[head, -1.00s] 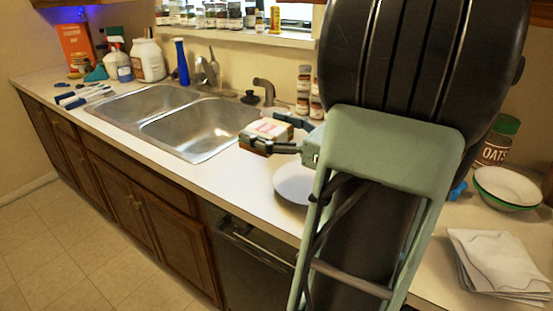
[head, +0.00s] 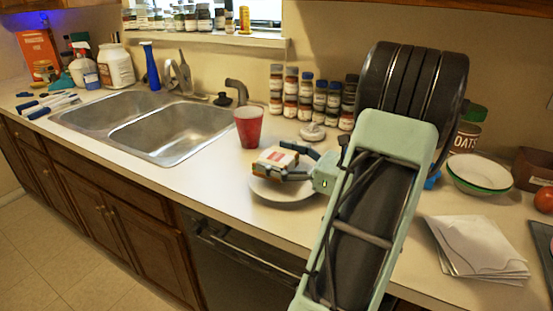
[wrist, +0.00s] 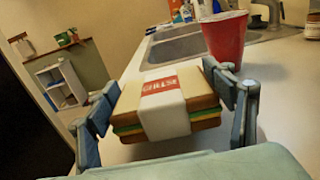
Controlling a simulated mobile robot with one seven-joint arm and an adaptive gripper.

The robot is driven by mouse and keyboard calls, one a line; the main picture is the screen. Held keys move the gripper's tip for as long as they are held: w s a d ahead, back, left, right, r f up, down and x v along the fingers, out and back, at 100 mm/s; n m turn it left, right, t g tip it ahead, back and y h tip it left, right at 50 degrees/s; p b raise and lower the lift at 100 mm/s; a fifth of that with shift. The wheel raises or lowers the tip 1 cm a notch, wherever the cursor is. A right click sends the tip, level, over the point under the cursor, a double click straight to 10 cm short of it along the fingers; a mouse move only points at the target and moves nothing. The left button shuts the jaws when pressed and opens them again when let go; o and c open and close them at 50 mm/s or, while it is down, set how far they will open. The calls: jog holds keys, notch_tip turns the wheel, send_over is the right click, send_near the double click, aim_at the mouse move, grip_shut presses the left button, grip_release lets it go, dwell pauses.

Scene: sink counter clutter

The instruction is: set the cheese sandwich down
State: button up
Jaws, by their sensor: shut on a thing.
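The cheese sandwich (head: 274,161) is wrapped with a white and red paper band and is held in my gripper (head: 290,163). In the wrist view the sandwich (wrist: 168,105) sits between both fingers (wrist: 168,108), level, with yellow, green and brown layers showing. In the head view it is over the left part of a white plate (head: 282,192). I cannot tell whether its underside touches the plate.
A red cup (head: 248,127) stands just behind the sandwich. The double sink (head: 172,132) lies to the left. Spice jars (head: 320,97) line the wall behind. The counter in front of the sink is narrow.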

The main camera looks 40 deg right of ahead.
jog(key=shift+f, duration=0.55)
jog(key=o, duration=1.2)
jog(key=shift+o, duration=0.2)
jog(key=shift+r, duration=0.25)
jog(key=v, duration=0.8)
jog(key=p+v, duration=0.1)
jog(key=v, duration=0.3)
jog(key=shift+r, duration=0.4)
